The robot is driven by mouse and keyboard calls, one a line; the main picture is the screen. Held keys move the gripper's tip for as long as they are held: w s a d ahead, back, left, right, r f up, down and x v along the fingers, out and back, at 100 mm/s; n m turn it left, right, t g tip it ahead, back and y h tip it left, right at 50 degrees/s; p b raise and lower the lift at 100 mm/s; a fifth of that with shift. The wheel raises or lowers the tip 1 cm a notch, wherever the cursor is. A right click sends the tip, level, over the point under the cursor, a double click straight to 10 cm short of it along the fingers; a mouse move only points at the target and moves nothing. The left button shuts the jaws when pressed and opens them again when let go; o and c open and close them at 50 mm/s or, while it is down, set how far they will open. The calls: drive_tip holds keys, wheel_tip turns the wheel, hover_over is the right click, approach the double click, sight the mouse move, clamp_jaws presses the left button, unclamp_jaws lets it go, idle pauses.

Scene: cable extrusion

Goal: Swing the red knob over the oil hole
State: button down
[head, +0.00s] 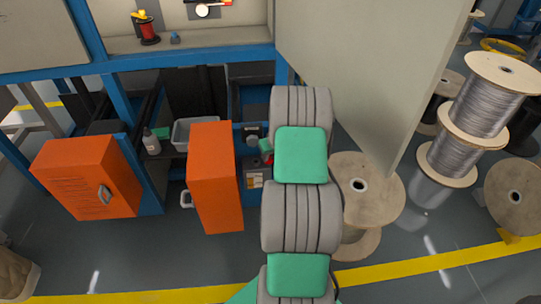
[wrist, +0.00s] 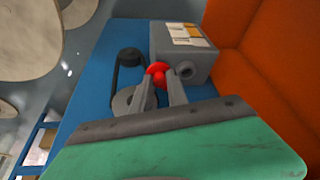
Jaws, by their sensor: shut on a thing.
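The red knob (wrist: 158,70) is a small red ball in the middle of the wrist view. My gripper (wrist: 162,79) has its two grey fingers around the knob and is shut on it. A grey box (wrist: 180,43) with a pale label stands just behind the knob. A short grey round fitting with a dark opening (wrist: 187,70) sits right of the knob; I cannot tell whether it is the oil hole. In the head view, my arm covers most of this spot, and only a bit of red (head: 267,158) shows beside it.
A black pulley-like part (wrist: 129,57) and a grey round part (wrist: 130,100) stand left of the knob on a blue plate (wrist: 85,98). An orange door (head: 215,178) stands close by. A large pale panel (head: 375,70) and wooden spools (head: 367,185) are to the right.

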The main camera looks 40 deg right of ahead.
drive_tip(key=m, duration=0.1)
drive_tip(key=a+m+h, duration=0.1)
drive_tip(key=m, duration=0.1)
drive_tip(key=shift+w+a+m+p, duration=0.3)
drive_tip(key=shift+m+p, duration=0.05)
drive_tip(key=shift+m, duration=0.05)
drive_tip(key=shift+w+a+m+g+h, duration=0.2)
drive_tip(key=shift+a+m+g+h, duration=0.15)
drive_tip(key=shift+m, duration=0.45)
drive_tip(key=shift+w+a+m+g+h, duration=0.25)
drive_tip(key=shift+m+g+h, duration=0.1)
drive_tip(key=shift+m, duration=0.45)
drive_tip(key=c, duration=1.3)
unclamp_jaws()
drive_tip(key=shift+s, duration=0.1)
drive_tip(key=shift+r, duration=0.15)
drive_tip(key=p+v, duration=0.2)
drive_tip(key=v, duration=0.5)
drive_tip(key=shift+r, duration=0.2)
drive_tip(key=shift+a, duration=0.1)
